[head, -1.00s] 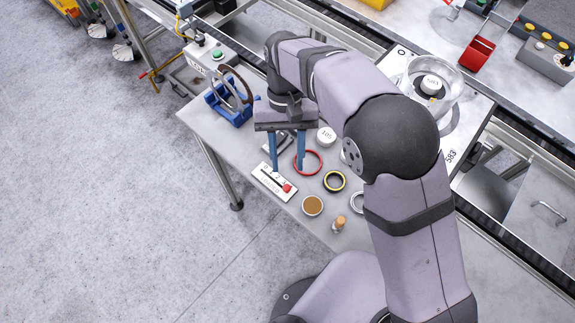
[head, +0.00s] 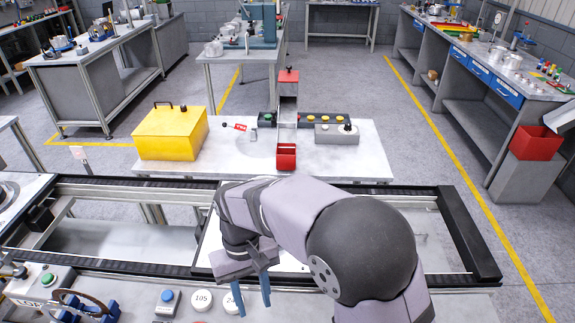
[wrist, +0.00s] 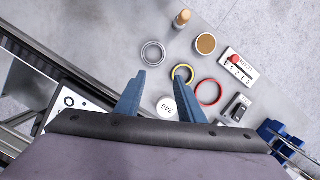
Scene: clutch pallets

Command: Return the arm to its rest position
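My gripper (head: 253,291) is open and empty, its two blue fingers pointing down above the near workbench in the head view. In the wrist view its fingers (wrist: 158,98) stand well apart. A white disc marked 248 (wrist: 167,106) and a black-and-yellow ring (wrist: 182,74) show beyond and between them, on the bench below. My arm runs from the lower right of the head view, bent at the elbow. It hides part of the white plate and the rail behind it.
A blue stand (head: 108,310) is at left. Behind the conveyor rail are a yellow box (head: 170,135) and red scoop (head: 286,157).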

